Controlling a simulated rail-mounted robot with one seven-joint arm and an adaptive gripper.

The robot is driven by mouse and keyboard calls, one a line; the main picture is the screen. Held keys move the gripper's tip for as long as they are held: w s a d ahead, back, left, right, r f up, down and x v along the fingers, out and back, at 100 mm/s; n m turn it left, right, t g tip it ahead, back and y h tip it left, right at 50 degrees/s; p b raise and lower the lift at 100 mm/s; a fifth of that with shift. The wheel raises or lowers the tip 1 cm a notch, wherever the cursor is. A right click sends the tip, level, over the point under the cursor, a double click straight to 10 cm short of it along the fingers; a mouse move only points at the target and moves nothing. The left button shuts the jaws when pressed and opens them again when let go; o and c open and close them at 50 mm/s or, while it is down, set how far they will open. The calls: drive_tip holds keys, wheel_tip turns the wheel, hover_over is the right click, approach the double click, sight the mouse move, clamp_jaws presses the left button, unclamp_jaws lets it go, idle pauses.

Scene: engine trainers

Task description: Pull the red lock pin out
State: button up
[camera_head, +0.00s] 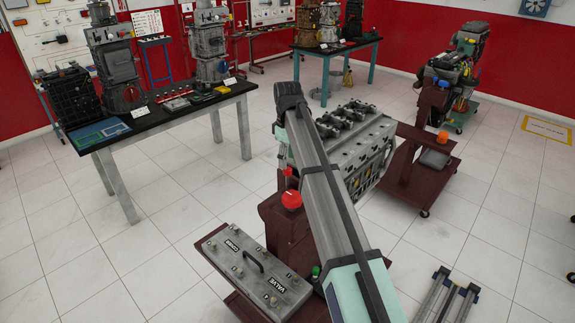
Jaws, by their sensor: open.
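A round red knob (291,200) sits on top of the dark red engine stand (279,228), just left of my arm. A small red tip (288,172) shows just above it, close to my arm. I cannot tell for sure which of these is the lock pin. The stand carries a grey engine block (358,145), partly hidden behind my arm. My arm crosses the view from the bottom to the upper middle. My gripper does not show; the far part of the arm is hidden or out of sight.
A black-topped table (150,118) with engine parts stands at the left. Another red stand (408,165) with an orange knob (443,136) is at the right. The tiled floor at lower left is clear.

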wheel_tip(320, 180, up, 8)
drive_tip(key=shift+r, duration=0.25)
idle(0.4)
